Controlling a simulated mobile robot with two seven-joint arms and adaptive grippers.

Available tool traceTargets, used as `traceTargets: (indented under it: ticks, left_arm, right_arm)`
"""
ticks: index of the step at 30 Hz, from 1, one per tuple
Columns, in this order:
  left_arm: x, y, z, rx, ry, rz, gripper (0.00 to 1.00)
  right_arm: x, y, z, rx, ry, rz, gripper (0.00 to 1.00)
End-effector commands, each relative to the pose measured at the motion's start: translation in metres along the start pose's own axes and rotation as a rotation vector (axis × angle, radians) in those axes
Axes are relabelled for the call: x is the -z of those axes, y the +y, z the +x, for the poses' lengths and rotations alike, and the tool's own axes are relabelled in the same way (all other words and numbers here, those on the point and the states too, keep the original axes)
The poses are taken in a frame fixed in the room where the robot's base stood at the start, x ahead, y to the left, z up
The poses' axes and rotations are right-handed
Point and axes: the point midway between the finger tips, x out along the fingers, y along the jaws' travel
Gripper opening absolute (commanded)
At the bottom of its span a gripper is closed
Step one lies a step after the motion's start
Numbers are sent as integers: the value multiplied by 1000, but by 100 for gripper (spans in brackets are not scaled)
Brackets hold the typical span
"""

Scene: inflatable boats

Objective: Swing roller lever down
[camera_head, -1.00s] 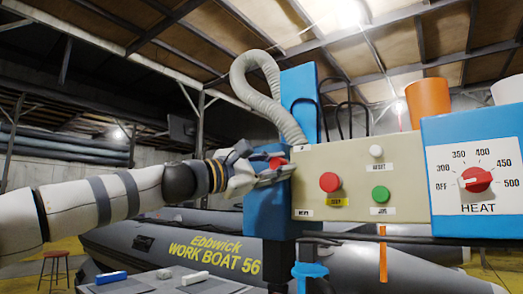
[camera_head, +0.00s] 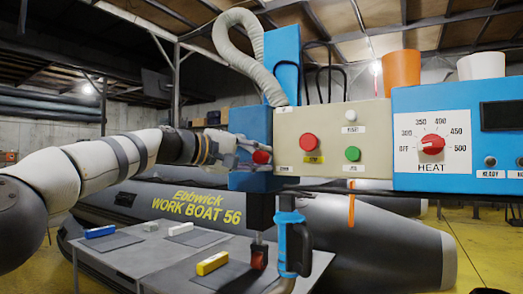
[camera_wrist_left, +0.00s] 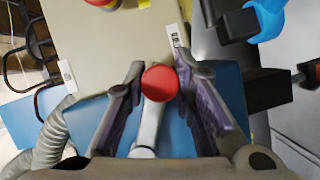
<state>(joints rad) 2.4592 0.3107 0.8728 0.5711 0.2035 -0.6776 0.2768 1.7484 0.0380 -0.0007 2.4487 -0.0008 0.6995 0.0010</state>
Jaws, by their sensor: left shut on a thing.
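The roller lever shows in the left wrist view as a pale rod (camera_wrist_left: 147,130) with a red round knob (camera_wrist_left: 159,84) at its end. In the head view the red knob (camera_head: 261,157) is in front of the blue housing (camera_head: 250,122), left of the beige control panel (camera_head: 332,124). My left gripper (camera_head: 247,149) comes in from the left and is shut on the lever. In the wrist view its fingers (camera_wrist_left: 164,90) lie on both sides of the knob and rod. My right gripper is not in view.
The panel carries a red button (camera_head: 309,143) and a green button (camera_head: 352,154). A blue heat box (camera_head: 431,100) stands to its right. Below hangs a blue-handled part (camera_head: 293,243) over a grey table (camera_head: 140,262). A grey boat (camera_head: 375,240) lies behind.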

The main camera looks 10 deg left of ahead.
Motion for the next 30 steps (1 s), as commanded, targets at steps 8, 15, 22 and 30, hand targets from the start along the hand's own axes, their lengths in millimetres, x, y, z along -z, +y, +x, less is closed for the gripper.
traceTargets:
  ticks: [8,15,22,30]
  left_arm:
    - [3,-7,-1,35,4,90,0]
    - [4,-9,-2,45,6,114,0]
    - [5,-10,-2,46,7,115,0]
    - [4,-10,-2,46,5,114,44]
  right_arm:
    - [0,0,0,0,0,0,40]
    - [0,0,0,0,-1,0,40]
    - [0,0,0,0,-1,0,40]
    - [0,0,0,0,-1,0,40]
